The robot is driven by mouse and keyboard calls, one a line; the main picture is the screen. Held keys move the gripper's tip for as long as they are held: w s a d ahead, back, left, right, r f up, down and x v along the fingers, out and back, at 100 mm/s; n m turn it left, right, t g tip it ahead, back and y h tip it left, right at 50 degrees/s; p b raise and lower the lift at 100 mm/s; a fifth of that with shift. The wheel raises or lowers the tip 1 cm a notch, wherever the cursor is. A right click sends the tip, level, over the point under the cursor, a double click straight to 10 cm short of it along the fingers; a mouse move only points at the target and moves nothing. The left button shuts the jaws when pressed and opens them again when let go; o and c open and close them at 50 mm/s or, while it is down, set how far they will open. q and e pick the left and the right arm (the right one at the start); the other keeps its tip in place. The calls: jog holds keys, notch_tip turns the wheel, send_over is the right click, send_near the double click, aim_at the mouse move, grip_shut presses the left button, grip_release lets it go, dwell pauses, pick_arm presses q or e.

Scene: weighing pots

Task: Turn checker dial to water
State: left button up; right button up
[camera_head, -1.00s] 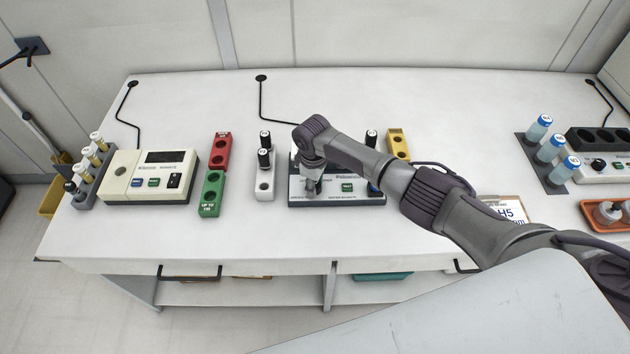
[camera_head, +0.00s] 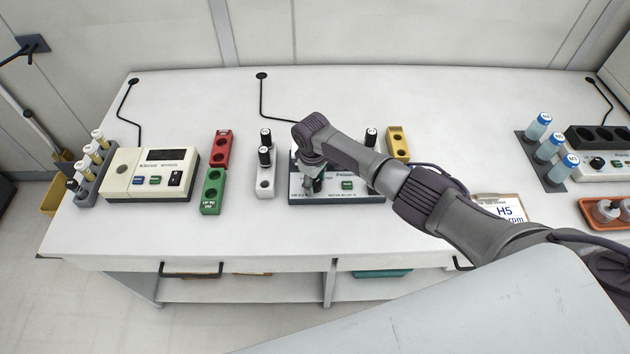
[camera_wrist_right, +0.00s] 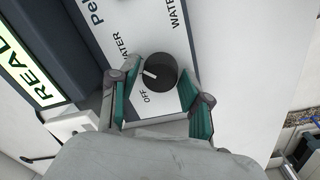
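The checker (camera_head: 350,199) is a dark-edged box with a pale panel on the table, below my right arm. Its dial is a round black knob (camera_wrist_right: 162,73) with a white pointer mark in the right wrist view. The mark points left, near partly covered lettering ending in "ATER" and above "OFF". A label starting "WATE" is beyond the knob on the right. My right gripper (camera_wrist_right: 157,79) is open, its green-padded fingers on either side of the knob. I cannot tell whether they touch it. In the head view this gripper (camera_head: 312,184) hides the dial. My left gripper is not in view.
A white holder (camera_head: 265,188) with black-capped vials stands left of the checker, a yellow block (camera_head: 398,145) behind its right side. Red (camera_head: 221,136) and green (camera_head: 213,188) blocks and a cream meter (camera_head: 150,190) are further left. The front table strip is clear.

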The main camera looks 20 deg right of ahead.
jog(key=shift+o, duration=0.6)
jog(key=shift+r, duration=0.1)
notch_tip(320, 180, up, 12)
jog(key=shift+s+a, duration=0.25)
jog(key=shift+a, duration=0.05)
